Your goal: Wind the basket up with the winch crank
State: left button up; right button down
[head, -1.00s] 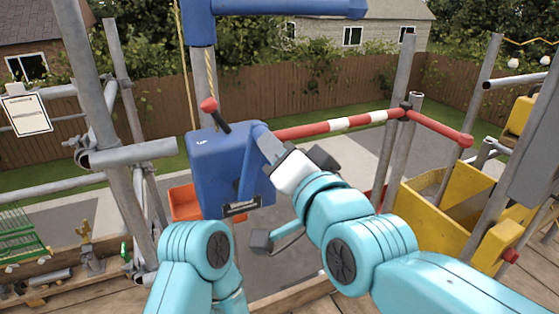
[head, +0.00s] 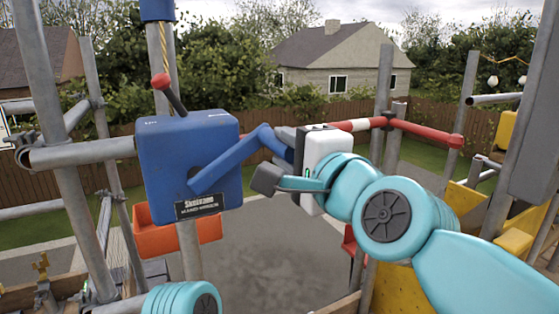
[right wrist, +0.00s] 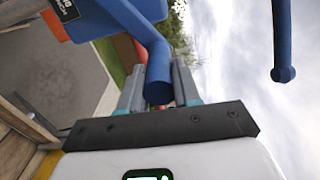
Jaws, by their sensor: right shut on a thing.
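The blue winch (head: 165,165) is fixed to a post in the head view, with a red-knobbed lever (head: 168,90) on top. Its blue crank (head: 230,160) slants up and right from the hub. My right gripper (head: 287,147) is shut on the crank's handle. In the right wrist view, the two fingers (right wrist: 158,82) sit on either side of the blue handle end. The orange basket (head: 148,240) is low behind the winch, partly hidden by it. A rope (head: 165,50) runs up along the post. My left gripper is out of the picture.
A red and white rail (head: 352,126) runs behind my right gripper. Scaffold tubes (head: 62,155) stand at the left. A yellow container (head: 400,290) is at the lower right, partly hidden by my right arm.

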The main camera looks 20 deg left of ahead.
jog(key=shift+w+d+f+b, duration=0.15)
jog(key=shift+w+f+b, duration=0.05)
jog(key=shift+f+b, duration=0.25)
jog(key=shift+w+d+f+b, duration=0.15)
jog(key=shift+f+b, duration=0.15)
jog(key=shift+f, duration=0.25)
jog(key=c, duration=0.8)
grip_release()
jog(key=v, duration=1.6)
jog(key=shift+s+b, duration=0.15)
jog(key=shift+b, duration=0.2)
jog(key=shift+d, duration=0.15)
